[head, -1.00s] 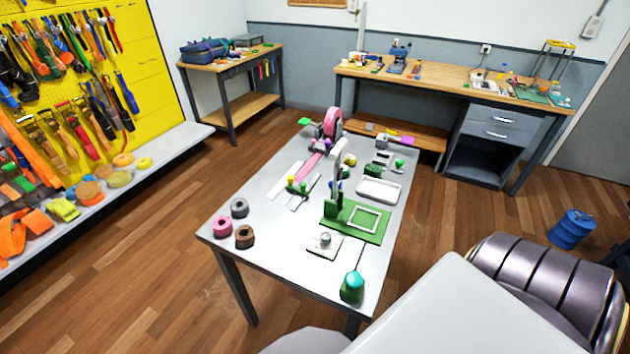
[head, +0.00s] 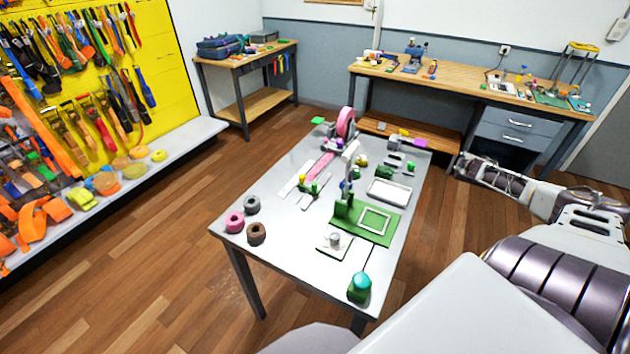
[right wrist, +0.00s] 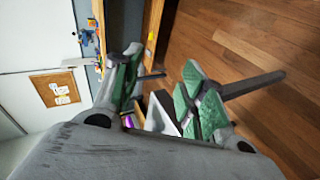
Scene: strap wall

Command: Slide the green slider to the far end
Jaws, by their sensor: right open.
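A small green piece (head: 313,188) sits on a pale flat strip near the middle of the metal table, beside a piece with a yellow top. It may be the green slider, but it is too small to be sure. A small green block (head: 411,167) stands near a grey slotted piece farther right. My right gripper (right wrist: 163,88) is open and empty in the right wrist view, with green pads on its fingers. In the head view my right arm reaches in from the right, off the table's right side. My left gripper is not in view.
A workbench with drawers (head: 520,119) stands behind.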

